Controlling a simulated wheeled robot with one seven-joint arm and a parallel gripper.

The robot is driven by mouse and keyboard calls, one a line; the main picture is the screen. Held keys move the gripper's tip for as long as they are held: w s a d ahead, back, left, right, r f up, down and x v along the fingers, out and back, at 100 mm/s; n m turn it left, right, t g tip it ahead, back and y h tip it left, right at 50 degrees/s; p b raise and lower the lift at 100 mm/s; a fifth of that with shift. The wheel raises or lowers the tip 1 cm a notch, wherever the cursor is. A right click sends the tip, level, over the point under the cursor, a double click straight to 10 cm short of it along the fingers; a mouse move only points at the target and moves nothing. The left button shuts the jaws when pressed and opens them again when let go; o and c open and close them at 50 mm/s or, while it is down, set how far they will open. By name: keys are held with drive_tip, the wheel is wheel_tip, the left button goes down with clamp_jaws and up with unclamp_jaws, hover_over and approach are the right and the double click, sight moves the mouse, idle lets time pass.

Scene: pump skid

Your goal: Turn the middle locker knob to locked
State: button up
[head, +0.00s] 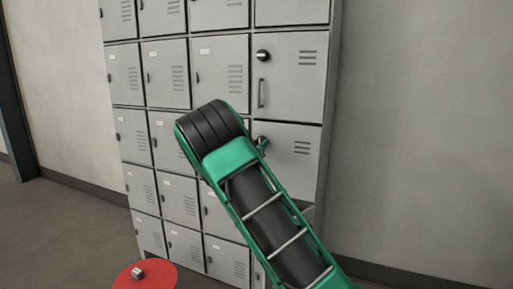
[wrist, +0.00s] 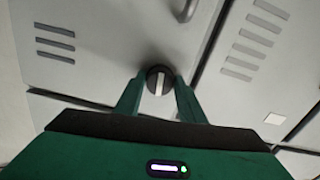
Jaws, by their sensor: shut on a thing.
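The knob (wrist: 158,81) is a small black disc with a pale bar across it, on a grey locker door. In the wrist view the bar runs nearly straight up and down the picture. My gripper (wrist: 157,84) is shut on this knob, with one green finger on each side. In the head view my gripper (head: 262,144) is at the upper left of a wide door (head: 300,168) in the right column, and it hides the knob there. Any lock markings cannot be made out.
Another knob (head: 262,55) and a bar handle (head: 261,93) are on the door above. Smaller lockers (head: 126,75) fill the left columns. A red disc (head: 160,284) with a small metallic piece shows at the bottom. Bare wall (head: 425,120) is at right.

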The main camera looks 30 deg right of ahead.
drive_tip(key=n, duration=0.4)
drive_tip(key=shift+w+a, duration=0.1)
drive_tip(key=n, duration=0.4)
drive_tip(key=shift+r, duration=0.1)
drive_tip(key=n, duration=0.4)
drive_tip(key=shift+a+n, duration=0.1)
drive_tip(key=shift+n, duration=2.1)
drive_tip(key=o, duration=1)
drive_tip(key=shift+w+f, duration=0.1)
drive_tip(key=shift+f, duration=0.1)
drive_tip(key=shift+o, duration=0.2)
drive_tip(key=shift+r, duration=0.1)
